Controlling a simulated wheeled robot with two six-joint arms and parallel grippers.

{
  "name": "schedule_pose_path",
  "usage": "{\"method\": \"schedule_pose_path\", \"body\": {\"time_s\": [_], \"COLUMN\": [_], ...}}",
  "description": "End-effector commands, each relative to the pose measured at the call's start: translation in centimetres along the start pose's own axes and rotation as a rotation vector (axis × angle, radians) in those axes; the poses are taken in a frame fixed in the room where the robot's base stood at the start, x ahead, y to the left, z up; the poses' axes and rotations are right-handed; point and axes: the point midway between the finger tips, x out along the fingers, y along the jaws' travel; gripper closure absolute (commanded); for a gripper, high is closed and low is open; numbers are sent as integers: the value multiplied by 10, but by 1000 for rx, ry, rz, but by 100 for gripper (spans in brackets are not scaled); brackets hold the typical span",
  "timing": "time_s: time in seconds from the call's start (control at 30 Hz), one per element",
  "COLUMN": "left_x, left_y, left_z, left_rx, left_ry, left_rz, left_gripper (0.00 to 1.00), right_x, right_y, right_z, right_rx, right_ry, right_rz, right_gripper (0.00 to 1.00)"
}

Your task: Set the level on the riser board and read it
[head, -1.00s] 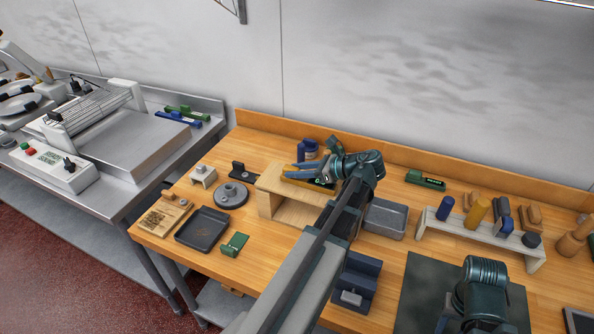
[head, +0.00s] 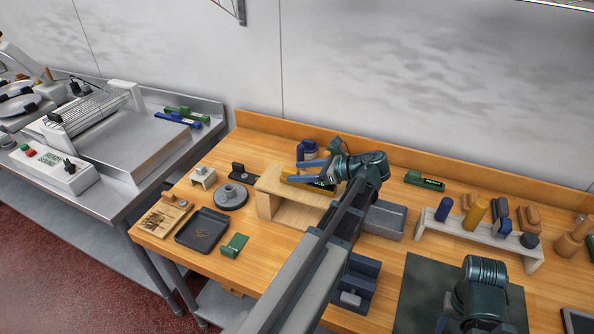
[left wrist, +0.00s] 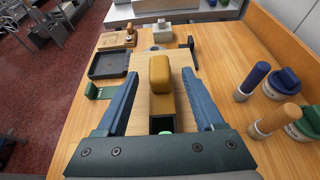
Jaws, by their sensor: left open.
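In the head view the level (head: 288,173) is partly hidden by my left gripper (head: 308,172). In the left wrist view my left gripper (left wrist: 159,77) is open, its blue fingers on either side of the level with gaps. The vial is too small to read. My right arm shows at lower right, but its gripper is not visible.
A grey weight disc (head: 231,196), a black tray (head: 202,231) and a green bracket (head: 235,245) stand left of the riser. A grey metal bin (head: 386,220) and a pale rack (head: 480,238) of handled tools stand to the right.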

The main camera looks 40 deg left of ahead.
Motion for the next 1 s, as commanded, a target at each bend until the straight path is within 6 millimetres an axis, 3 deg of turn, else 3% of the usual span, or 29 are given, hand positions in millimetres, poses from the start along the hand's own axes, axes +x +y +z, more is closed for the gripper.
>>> {"method": "schedule_pose_path", "body": {"time_s": [0.7,1.0], "left_x": [-56,-65], "left_y": [0,0], "left_z": [1,0], "left_rx": [1,0], "left_ry": [0,0], "left_rz": [-1,2], "left_gripper": [30,30], "right_x": [-22,-25], "right_y": [2,2], "right_z": [1,2], "right_rx": [0,0], "right_ry": [0,0], "right_rz": [0,0], "right_gripper": [55,55]}}
